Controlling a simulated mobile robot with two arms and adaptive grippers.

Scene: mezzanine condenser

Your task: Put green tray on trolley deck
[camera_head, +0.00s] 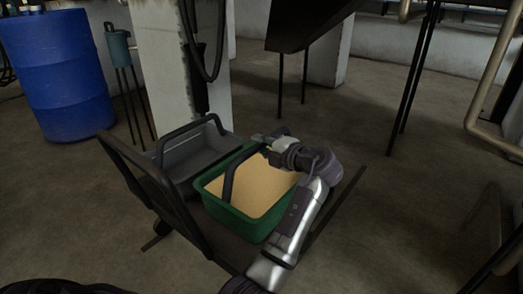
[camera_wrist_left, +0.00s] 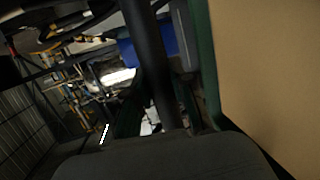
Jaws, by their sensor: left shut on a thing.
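The green tray (camera_head: 246,221), filled with tan, grain-like material, is over the trolley deck (camera_head: 224,246), on its right part. I cannot tell whether its base touches the deck. My left gripper (camera_head: 268,142) is shut on the tray's dark arched handle (camera_head: 230,174) near its top, with my forearm reaching across the tray's right side. In the left wrist view, the tray's green rim (camera_wrist_left: 207,65) and tan contents (camera_wrist_left: 272,60) fill the right side, and a dark bar, probably the handle (camera_wrist_left: 148,60), runs down the middle. My right gripper is not in view.
A grey tray (camera_head: 186,166) with a dark handle stands beside the green one on the trolley. The trolley's dark push handle (camera_head: 140,184) rises at the left. A concrete pillar (camera_head: 166,75) and a blue barrel (camera_head: 65,85) stand behind. Floor at the right is open.

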